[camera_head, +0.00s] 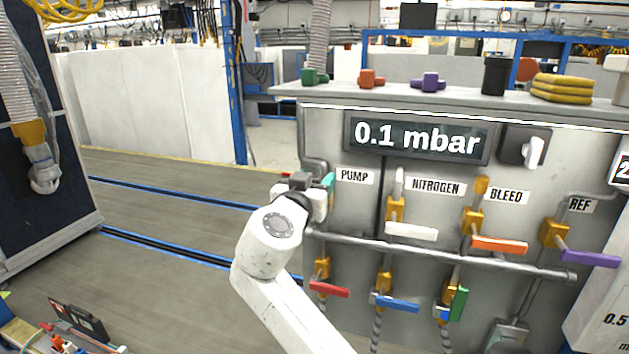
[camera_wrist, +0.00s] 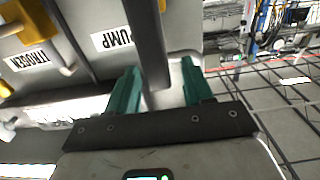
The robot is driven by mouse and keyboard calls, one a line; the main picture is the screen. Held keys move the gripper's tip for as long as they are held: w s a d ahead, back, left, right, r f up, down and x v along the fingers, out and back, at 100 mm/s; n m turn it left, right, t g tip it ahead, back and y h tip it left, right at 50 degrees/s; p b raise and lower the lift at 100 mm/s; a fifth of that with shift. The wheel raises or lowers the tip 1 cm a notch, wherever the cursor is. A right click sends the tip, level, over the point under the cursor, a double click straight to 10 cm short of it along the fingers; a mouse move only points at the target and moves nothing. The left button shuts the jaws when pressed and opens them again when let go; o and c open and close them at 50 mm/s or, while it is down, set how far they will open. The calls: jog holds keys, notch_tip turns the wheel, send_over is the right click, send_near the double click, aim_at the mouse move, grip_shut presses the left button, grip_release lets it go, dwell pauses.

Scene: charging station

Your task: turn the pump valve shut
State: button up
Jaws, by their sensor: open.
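The panel carries a PUMP label (camera_head: 354,176), which also shows in the wrist view (camera_wrist: 113,39). My gripper (camera_head: 327,186) is just left of this label at the panel's left edge. In the wrist view its two teal fingers (camera_wrist: 159,74) stand apart and open. A dark grey bar (camera_wrist: 148,45) reaches down to the gap between them; I cannot tell whether it is the pump valve's handle or a pipe. The pump valve is not clearly visible in the head view, where my arm covers that part. The display (camera_head: 418,137) reads 0.1 mbar.
The nitrogen valve's white handle (camera_head: 411,231), the bleed valve's orange handle (camera_head: 499,244) and the purple REF handle (camera_head: 590,258) stick out to the right. A grey horizontal pipe (camera_head: 440,253) crosses below. Red (camera_head: 329,290), blue (camera_head: 397,303) and green (camera_head: 459,303) handles sit lower.

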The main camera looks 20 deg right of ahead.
grip_shut()
dwell(0.3)
